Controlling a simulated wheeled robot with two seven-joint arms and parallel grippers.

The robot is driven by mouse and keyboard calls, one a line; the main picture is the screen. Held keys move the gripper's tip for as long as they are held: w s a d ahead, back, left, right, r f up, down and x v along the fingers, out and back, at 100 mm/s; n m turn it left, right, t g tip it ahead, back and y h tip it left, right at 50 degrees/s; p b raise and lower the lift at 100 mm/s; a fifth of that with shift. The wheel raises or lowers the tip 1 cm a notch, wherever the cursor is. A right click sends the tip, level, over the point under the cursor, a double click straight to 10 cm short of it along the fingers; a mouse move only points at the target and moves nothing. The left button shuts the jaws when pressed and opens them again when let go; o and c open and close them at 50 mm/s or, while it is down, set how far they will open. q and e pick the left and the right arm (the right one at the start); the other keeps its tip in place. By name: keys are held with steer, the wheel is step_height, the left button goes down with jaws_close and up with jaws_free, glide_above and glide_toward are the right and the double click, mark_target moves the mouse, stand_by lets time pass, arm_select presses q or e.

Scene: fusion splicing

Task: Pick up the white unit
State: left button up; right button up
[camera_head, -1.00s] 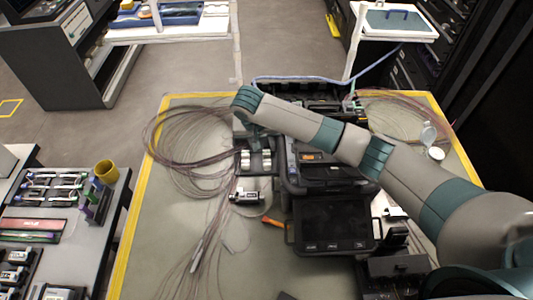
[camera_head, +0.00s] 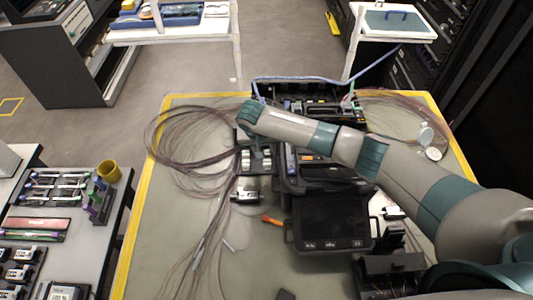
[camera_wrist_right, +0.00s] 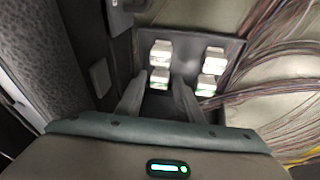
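Several small white units sit in a dark tray (camera_head: 242,140) left of the splicer. In the head view two of them show, a left white unit (camera_head: 246,160) and a right white unit (camera_head: 266,160). The right wrist view shows an upper left unit (camera_wrist_right: 161,51), an upper right unit (camera_wrist_right: 213,58), a lower left unit (camera_wrist_right: 160,77) and a lower right unit (camera_wrist_right: 207,85). My right gripper (camera_wrist_right: 159,80) is open, its fingers around or just above the lower left unit; contact cannot be told. My left gripper is out of view.
The black splicer (camera_head: 330,222) stands right of the tray, with an open case (camera_head: 300,95) behind. Fibre coils (camera_head: 175,135) lie left of the tray. A small black-and-white device (camera_head: 246,196) and an orange-handled tool (camera_head: 271,220) lie in front.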

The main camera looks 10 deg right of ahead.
steer(key=shift+c, duration=0.2)
jaws_close()
steer(key=shift+r, duration=0.15)
steer(key=shift+r+p, duration=0.75)
steer(key=shift+p, duration=0.25)
step_height(320, 180, up, 3)
steer(key=p, duration=0.3)
steer(key=shift+f, duration=0.15)
steer(key=s+a+r+p, duration=0.4)
steer(key=s+a+r, duration=0.2)
steer(key=a, duration=0.4)
steer(key=shift+r, duration=0.3)
steer(key=shift+w, duration=0.1)
